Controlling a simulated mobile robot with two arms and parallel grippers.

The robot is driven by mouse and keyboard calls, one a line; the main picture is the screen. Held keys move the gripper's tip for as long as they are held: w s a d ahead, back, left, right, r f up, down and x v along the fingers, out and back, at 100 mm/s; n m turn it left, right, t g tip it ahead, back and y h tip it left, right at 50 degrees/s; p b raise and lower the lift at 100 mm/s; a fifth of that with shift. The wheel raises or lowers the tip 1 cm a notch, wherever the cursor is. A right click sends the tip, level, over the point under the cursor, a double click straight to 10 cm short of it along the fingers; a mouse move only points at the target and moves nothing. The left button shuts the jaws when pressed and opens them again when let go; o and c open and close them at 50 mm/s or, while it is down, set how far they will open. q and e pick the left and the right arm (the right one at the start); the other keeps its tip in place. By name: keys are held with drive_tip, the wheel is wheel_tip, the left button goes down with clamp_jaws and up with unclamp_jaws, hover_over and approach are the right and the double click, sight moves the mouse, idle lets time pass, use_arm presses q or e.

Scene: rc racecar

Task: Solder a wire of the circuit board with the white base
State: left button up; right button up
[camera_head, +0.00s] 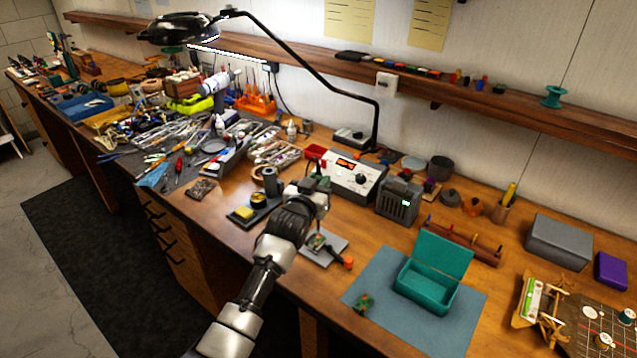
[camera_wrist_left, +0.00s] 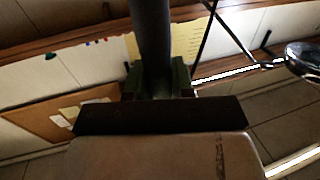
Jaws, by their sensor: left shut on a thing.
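My left gripper (camera_head: 318,180) is in front of the white soldering station (camera_head: 352,182) with its orange display. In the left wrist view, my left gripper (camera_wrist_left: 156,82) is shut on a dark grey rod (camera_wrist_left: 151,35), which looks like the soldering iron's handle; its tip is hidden. A pale base plate (camera_head: 328,253) with a small green board lies on the bench just right of my left wrist, partly hidden by it. A small green-and-orange piece (camera_head: 363,304) lies on the blue mat. My right gripper is not in view.
A yellow sponge holder (camera_head: 245,213) and a dark cylinder (camera_head: 270,181) stand left of the wrist. An open teal box (camera_head: 428,288) sits on the blue mat (camera_head: 385,270). A black lamp arm (camera_head: 320,70) arches above. Tools crowd the bench's left part.

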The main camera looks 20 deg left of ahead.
sight(317, 167)
use_arm(q)
drive_tip(key=shift+f+b, duration=0.35)
drive_tip(key=shift+f, duration=0.25)
idle(0.8)
idle(2.0)
drive_tip(key=shift+p, duration=0.35)
wheel_tip(317, 167, up, 6)
drive_tip(key=p, duration=0.5)
drive_tip(key=shift+r, duration=0.1)
idle(0.6)
